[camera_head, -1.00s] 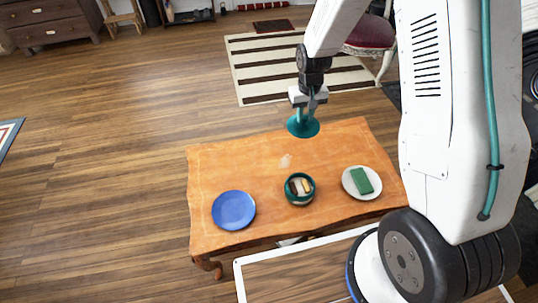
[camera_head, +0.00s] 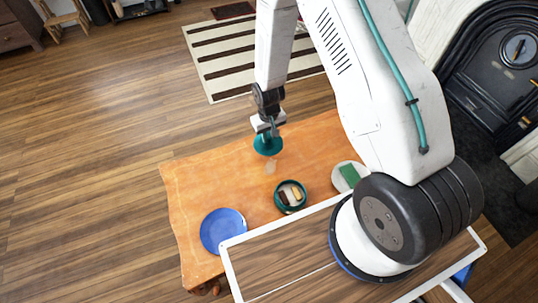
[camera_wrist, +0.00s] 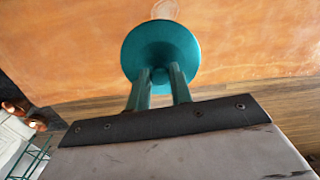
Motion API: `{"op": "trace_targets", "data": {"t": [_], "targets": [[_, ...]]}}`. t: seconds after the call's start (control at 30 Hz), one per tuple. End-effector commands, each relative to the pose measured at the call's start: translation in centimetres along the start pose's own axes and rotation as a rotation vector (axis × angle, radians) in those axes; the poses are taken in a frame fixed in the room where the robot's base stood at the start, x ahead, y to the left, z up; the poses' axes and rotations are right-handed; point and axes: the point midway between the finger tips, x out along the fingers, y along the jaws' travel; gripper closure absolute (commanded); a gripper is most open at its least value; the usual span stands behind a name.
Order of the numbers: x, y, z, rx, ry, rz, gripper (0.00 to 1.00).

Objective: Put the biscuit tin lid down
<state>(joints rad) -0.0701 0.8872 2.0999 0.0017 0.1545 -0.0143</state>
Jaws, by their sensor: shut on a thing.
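The biscuit tin lid (camera_head: 268,146) is a round teal disc with a knob. My gripper (camera_head: 267,133) is shut on the knob and holds the lid over the far part of the orange wooden table (camera_head: 190,193). In the wrist view the lid (camera_wrist: 160,45) hangs flat beyond the two fingers (camera_wrist: 160,82), with table wood behind it. The open teal biscuit tin (camera_head: 279,205) stands near the table's front edge with dark and pale biscuits inside. Whether the lid touches the table cannot be told for sure; it seems above it.
A blue plate (camera_head: 222,231) lies left of the tin. A white plate (camera_head: 338,181) with a green block (camera_head: 349,175) lies to the right, partly behind my arm. A small pale mark (camera_head: 270,167) shows on the table near the lid.

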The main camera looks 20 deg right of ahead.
Motion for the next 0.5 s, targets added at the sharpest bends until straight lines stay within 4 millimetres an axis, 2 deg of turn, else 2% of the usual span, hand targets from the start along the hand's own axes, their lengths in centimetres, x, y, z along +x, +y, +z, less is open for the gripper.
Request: {"op": "trace_targets", "data": {"t": [0.03,0.2,0.5], "targets": [[1.2,0.0,0.2,-0.001,-0.004,0.0,1.0],[4.1,0.1,0.2,0.001,-0.003,0.0,1.0],[7.0,0.3,0.2,0.005,-0.003,0.0,1.0]]}}
